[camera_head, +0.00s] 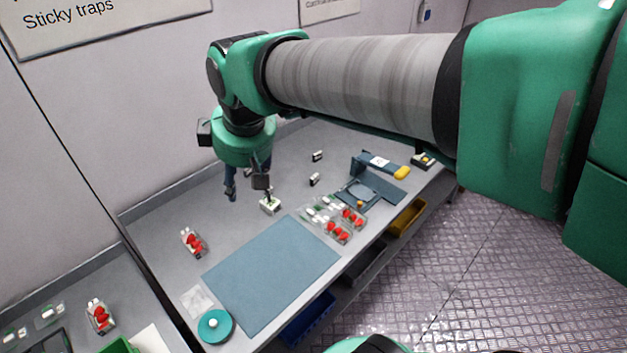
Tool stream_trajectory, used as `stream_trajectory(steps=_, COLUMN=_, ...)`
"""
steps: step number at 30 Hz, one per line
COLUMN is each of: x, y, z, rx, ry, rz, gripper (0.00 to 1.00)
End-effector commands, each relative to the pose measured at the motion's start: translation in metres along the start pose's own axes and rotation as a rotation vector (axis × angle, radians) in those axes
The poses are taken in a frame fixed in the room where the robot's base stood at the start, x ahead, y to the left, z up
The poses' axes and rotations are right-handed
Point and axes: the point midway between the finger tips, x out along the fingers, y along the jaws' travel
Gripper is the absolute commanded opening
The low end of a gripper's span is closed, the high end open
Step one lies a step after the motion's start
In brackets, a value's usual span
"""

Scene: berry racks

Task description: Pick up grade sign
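My gripper (247,190) points down over the grey table, with its two dark fingers apart. A small white and green block (270,207) stands on the table just below and right of the right finger; I cannot tell if they touch. Two small black and white upright pieces stand farther right: one at the back (318,156) and one nearer (314,180). Any of these small pieces may be the grade sign; they are too small to read. Nothing shows between the fingers.
A blue-grey mat (270,275) covers the table front. Clear punnets with red berries (338,232) stand right of it, another punnet (193,242) left. A blue scale-like device (368,188) stands at the right. A teal round dish (215,326) is at the front left corner.

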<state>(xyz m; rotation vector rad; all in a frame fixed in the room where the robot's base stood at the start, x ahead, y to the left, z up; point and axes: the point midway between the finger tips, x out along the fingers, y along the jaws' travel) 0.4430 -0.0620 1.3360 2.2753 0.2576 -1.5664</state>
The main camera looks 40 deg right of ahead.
Motion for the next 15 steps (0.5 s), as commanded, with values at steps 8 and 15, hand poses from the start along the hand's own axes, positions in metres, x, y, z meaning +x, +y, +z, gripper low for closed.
stream_trajectory(steps=8, x=0.032, y=0.067, z=-0.032, rx=-0.209, ry=-0.066, rz=-0.018, gripper=0.45)
stream_trajectory(steps=15, x=0.069, y=0.127, z=-0.049, rx=-0.393, ry=-0.114, rz=-0.05, gripper=0.45)
